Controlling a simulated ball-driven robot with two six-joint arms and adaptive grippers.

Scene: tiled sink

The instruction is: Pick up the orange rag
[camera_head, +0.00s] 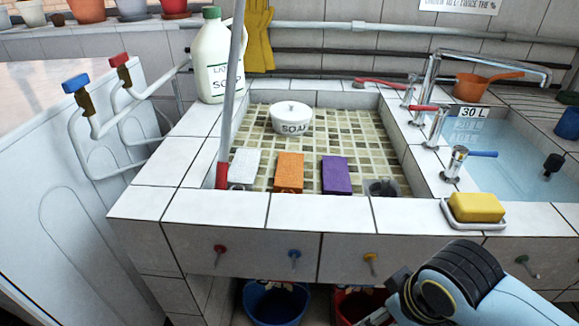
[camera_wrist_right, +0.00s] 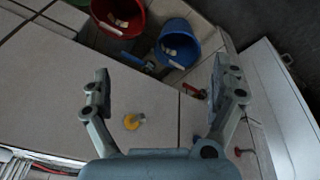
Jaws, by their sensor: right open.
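The orange rag (camera_head: 289,171) is a folded block in the shallow tiled basin, against its front wall. It lies between a white rag (camera_head: 244,166) on the left and a purple rag (camera_head: 336,174) on the right, with gaps between them. My right arm comes in at the lower right of the head view, below and in front of the counter. My right gripper (camera_wrist_right: 160,75) is open and empty in the right wrist view, with its fingers spread wide over the cabinet front and floor buckets. The orange rag does not show in that view. My left gripper is not in view.
A red-ended pole (camera_head: 226,120) stands at the basin's left. A soap bowl (camera_head: 291,117) sits behind the rags. Yellow soap (camera_head: 477,207) lies on a dish at the front right rim. A water-filled sink (camera_head: 500,150) and taps are right. Blue (camera_wrist_right: 178,43) and red buckets stand below.

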